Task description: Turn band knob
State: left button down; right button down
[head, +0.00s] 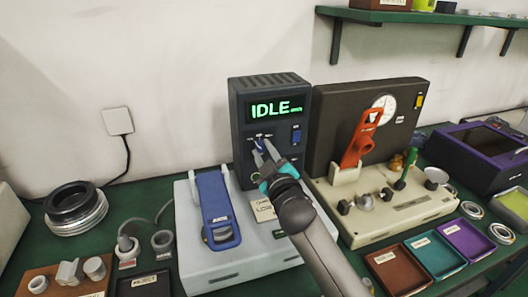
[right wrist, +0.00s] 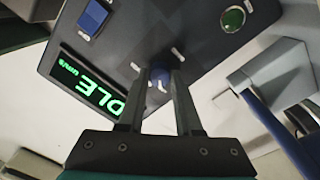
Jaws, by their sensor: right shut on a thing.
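The dark panel unit (head: 240,120) stands against the wall and its green display reads IDLE; the display (right wrist: 90,85) also shows in the right wrist view, turned around. The band knob (right wrist: 160,79), small and blue with a white mark, sits on the panel's front between small white labels. My right gripper (head: 262,150) reaches up to the panel front and is shut on the knob. In the right wrist view its fingers (right wrist: 159,85) stand on either side of the knob. In the head view the fingers mostly hide the knob. My left gripper is not in view.
A blue switch (head: 296,134) is on the panel right of the knob. A pale base with a blue lever (head: 214,205) stands in front. To the right are a beige fixture with an orange lever (head: 360,140) and coloured trays (head: 400,268). Metal rings (head: 75,210) lie left.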

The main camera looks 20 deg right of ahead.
jog(key=c, duration=0.6)
grip_release()
jog(key=shift+s, duration=0.15)
jog(key=s, duration=0.7)
jog(key=s+p, duration=0.1)
jog(key=s, duration=0.7)
jog(key=shift+d+f, duration=0.1)
jog(key=shift+f, duration=0.1)
